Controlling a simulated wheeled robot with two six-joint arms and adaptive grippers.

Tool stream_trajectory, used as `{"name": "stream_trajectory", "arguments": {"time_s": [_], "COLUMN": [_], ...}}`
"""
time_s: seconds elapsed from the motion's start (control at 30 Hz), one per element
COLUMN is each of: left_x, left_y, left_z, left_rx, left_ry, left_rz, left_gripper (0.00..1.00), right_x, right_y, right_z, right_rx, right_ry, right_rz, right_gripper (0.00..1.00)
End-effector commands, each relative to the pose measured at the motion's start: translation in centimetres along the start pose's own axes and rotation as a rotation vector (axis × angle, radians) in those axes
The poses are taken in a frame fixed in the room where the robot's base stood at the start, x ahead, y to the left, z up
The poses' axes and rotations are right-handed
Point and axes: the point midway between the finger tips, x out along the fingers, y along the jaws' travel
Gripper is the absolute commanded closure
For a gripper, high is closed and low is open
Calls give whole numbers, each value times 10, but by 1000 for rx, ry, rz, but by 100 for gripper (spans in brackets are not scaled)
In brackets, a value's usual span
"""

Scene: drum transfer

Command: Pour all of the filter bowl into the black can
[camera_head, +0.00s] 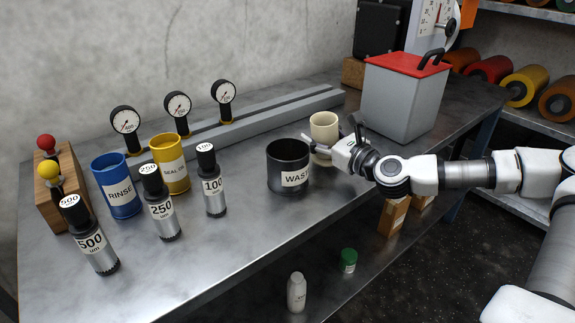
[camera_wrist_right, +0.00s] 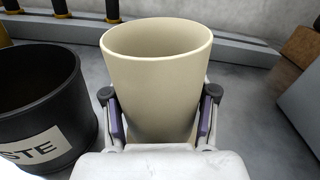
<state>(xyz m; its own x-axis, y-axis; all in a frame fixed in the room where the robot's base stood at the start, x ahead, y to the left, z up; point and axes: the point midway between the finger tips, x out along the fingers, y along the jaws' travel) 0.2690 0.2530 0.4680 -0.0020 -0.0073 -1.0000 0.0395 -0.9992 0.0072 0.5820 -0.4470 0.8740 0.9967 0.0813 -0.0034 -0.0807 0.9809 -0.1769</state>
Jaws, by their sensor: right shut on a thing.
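The filter bowl, a cream cup (camera_head: 324,128), stands upright just right of the black can in the head view. It also fills the middle of the right wrist view (camera_wrist_right: 156,75), and what it holds is hidden below its rim. My right gripper (camera_head: 327,152) is shut on the cup, with a finger on each side of it. The black can (camera_head: 288,168) stands upright on the bench with a white WASTE label. Its near side shows at the left of the right wrist view (camera_wrist_right: 45,110). My left gripper is not in view.
A blue RINSE can (camera_head: 116,186), a yellow can (camera_head: 170,164) and several labelled cylinders stand left of the black can. A grey bin with a red lid (camera_head: 403,95) stands behind my right arm. The metal bench (camera_head: 240,235) is clear in front of the black can.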

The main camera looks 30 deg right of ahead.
Motion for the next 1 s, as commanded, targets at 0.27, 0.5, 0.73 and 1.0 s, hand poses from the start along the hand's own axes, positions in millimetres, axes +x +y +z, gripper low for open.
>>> {"name": "stream_trajectory", "arguments": {"time_s": [0.27, 0.5, 0.73, 1.0], "left_x": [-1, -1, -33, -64], "left_y": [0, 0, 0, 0], "left_z": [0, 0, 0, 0], "left_rx": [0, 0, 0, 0], "left_ry": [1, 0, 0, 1], "left_rz": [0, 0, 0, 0], "left_gripper": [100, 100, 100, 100], "right_x": [0, 0, 0, 0], "right_y": [-8, -8, -14, -19], "right_z": [-5, -6, 26, 56], "right_rx": [179, 179, 177, 177], "right_ry": [-3, -3, -3, -2], "right_rz": [-3, -3, -3, -3], "right_gripper": [100, 100, 100, 100]}}
